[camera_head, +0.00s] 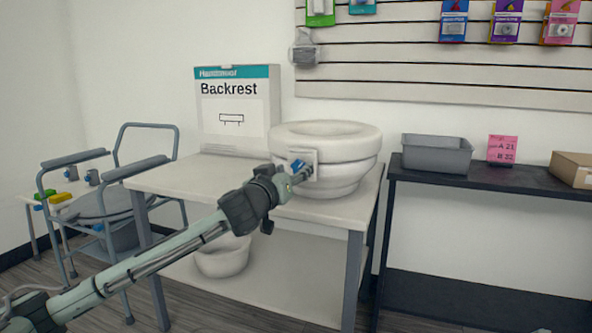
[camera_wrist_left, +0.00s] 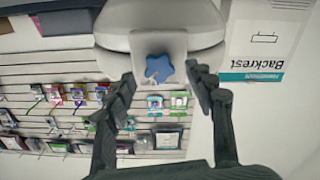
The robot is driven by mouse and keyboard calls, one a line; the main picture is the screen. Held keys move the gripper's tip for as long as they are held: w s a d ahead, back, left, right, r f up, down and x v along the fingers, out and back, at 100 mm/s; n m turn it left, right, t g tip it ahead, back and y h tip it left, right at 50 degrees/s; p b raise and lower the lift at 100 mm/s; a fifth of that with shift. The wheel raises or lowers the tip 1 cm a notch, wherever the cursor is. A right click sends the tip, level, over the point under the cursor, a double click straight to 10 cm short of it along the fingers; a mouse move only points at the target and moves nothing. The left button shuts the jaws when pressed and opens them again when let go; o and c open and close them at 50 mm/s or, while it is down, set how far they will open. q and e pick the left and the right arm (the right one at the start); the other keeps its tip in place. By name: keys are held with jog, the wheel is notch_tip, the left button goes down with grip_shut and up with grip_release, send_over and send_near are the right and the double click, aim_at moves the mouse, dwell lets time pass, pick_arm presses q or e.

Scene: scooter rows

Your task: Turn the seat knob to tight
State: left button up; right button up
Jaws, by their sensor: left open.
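The seat knob (camera_wrist_left: 158,68) is a blue, star-shaped knob on the front plate of a white raised toilet seat (camera_head: 325,141). In the head view the seat stands on a light table, and part of the blue knob (camera_head: 297,165) shows beside my gripper. My left gripper (camera_head: 306,171) reaches in from the left, right in front of the knob. In the left wrist view its two dark fingers (camera_wrist_left: 160,92) are spread apart, one on each side of the knob, with gaps between. I cannot tell any tight marking. My right gripper is not in view.
A Backrest box (camera_head: 236,110) stands on the light table (camera_head: 180,178) behind and left of the seat. A white bucket (camera_head: 222,258) is on its lower shelf. A commode chair (camera_head: 105,200) stands left. A dark table (camera_head: 480,180) with a grey bin (camera_head: 437,155) is right.

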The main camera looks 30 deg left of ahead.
pick_arm(q)
jog(key=shift+x, duration=0.85)
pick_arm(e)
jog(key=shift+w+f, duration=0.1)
pick_arm(q)
jog(key=shift+c, duration=0.5)
jog(key=c, duration=1.1)
